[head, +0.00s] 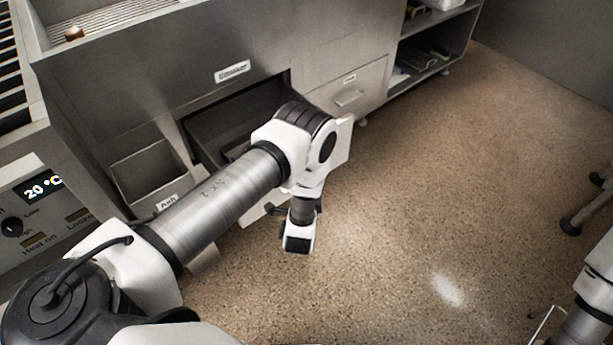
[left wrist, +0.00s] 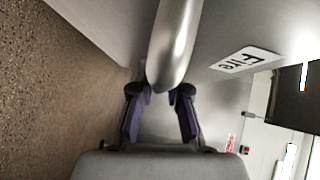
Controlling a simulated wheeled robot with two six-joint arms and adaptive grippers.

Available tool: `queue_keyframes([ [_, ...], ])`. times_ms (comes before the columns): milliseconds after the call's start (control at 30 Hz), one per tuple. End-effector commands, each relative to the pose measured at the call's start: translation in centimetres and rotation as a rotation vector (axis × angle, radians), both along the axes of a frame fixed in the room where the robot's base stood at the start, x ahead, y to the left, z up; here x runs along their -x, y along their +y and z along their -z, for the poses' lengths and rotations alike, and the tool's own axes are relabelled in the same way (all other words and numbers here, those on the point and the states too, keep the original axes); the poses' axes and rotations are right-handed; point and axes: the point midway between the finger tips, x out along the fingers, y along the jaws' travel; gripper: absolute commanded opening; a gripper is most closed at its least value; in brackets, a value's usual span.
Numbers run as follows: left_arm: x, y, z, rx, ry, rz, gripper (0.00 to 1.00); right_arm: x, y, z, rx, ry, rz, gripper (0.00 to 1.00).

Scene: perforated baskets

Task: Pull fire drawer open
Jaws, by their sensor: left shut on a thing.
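The fire drawer stands pulled out from the metal cabinet in the head view; its dark inside (head: 232,118) shows behind my left arm. My arm covers most of its front, and a pale front edge (head: 344,146) shows to the right. In the left wrist view, the drawer front carries a "Fire" label (left wrist: 245,62). A rounded metal handle (left wrist: 176,40) runs between the fingers of my left gripper (left wrist: 160,95), which is shut on it. In the head view the fingertips are hidden. My right gripper is not in view; only part of that arm shows at lower right.
An ash drawer (head: 150,172) stands partly out to the left. A closed labelled drawer (head: 352,96) is to the right, beside open shelves (head: 432,50). The speckled floor (head: 430,190) is clear in front. A stand's leg (head: 585,205) is at far right.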

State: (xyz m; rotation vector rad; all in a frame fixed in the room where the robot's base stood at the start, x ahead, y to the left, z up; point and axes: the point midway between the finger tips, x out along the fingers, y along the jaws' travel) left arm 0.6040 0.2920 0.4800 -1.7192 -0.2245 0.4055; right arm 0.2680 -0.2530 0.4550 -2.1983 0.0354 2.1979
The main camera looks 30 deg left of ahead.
Motion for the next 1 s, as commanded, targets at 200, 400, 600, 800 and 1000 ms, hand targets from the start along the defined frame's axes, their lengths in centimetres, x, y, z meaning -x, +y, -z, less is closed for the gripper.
queue_keyframes([
  [200, 0.0, 0.0, 0.1, 0.000, 0.002, 0.000, 0.41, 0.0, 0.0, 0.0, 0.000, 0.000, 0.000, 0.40],
  [400, 0.0, 0.0, 0.0, -0.001, 0.001, 0.000, 0.41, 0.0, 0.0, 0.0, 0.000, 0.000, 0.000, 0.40],
  [600, 0.8, -0.4, 0.0, -0.001, 0.003, 0.002, 0.41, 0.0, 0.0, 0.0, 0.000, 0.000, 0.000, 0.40],
  [800, 4.9, -2.1, -0.7, -0.001, 0.005, 0.005, 0.41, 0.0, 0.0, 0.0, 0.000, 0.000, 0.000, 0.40],
  [1000, 9.3, -3.9, -1.3, -0.001, 0.005, 0.005, 0.41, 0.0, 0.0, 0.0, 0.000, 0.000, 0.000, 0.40],
])
